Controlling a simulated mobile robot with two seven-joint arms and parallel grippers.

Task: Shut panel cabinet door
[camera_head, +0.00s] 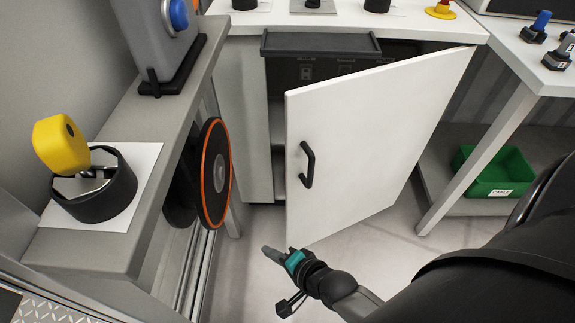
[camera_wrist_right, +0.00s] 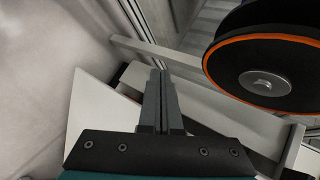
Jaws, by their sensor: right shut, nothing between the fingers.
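The white cabinet door (camera_head: 375,140) stands ajar, swung out from the cabinet (camera_head: 240,120). It is hinged on the right, and its free edge is at the left. A black bar handle (camera_head: 307,165) sits near that free edge. Part of the dark interior (camera_head: 285,75) shows beside and above the door. My right gripper (camera_head: 268,252) is shut and empty, low in front of the door's lower left corner, with no clear contact. Its closed fingers also show in the right wrist view (camera_wrist_right: 160,100). My left gripper is out of view.
A black wheel with an orange rim (camera_head: 217,172) hangs at the left bench (camera_head: 130,215), left of my gripper; it also shows in the wrist view (camera_wrist_right: 265,83). A green bin (camera_head: 495,172) sits on a low shelf at right. The floor before the door is clear.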

